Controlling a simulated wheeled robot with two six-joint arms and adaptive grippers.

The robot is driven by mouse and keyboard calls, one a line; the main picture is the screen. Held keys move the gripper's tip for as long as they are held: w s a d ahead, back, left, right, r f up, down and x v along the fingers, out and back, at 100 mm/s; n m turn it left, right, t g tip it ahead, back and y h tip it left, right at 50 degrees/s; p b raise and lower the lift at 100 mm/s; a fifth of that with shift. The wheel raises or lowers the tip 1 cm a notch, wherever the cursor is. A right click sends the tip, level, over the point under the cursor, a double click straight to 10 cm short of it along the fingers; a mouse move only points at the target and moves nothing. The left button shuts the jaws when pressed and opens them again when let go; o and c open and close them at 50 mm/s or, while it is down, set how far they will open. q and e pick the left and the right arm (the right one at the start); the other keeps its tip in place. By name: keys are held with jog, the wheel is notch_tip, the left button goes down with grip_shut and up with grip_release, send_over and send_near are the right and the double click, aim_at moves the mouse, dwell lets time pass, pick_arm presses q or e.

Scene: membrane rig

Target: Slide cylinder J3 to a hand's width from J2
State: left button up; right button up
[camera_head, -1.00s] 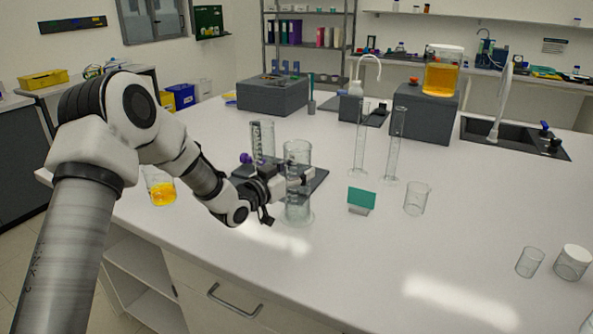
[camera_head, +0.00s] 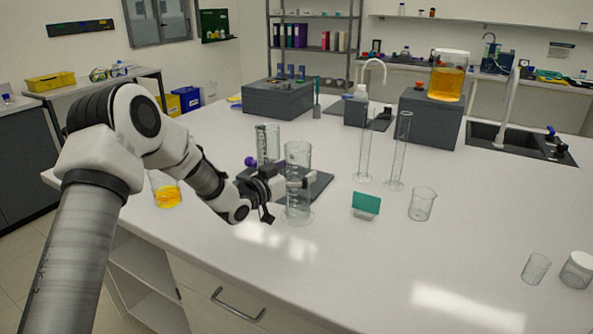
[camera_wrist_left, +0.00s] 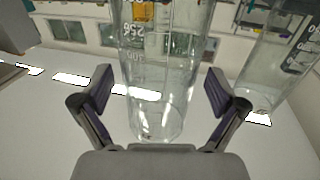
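A wide clear glass cylinder (camera_head: 298,160), which I take to be J3, stands upright on the white bench. My left gripper (camera_head: 296,184) reaches it from the left. Two slim tall cylinders (camera_head: 365,150) (camera_head: 400,152) stand to the right. No J labels are readable, so I cannot tell which is J2. My right gripper is out of view.
A dark mat (camera_head: 318,186) lies behind the held cylinder. A teal card (camera_head: 366,204) and an empty beaker (camera_head: 422,204) stand to the right.

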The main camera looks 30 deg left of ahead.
pick_arm(q)
jog(key=v, duration=1.2)
jog(key=shift+s, duration=0.1)
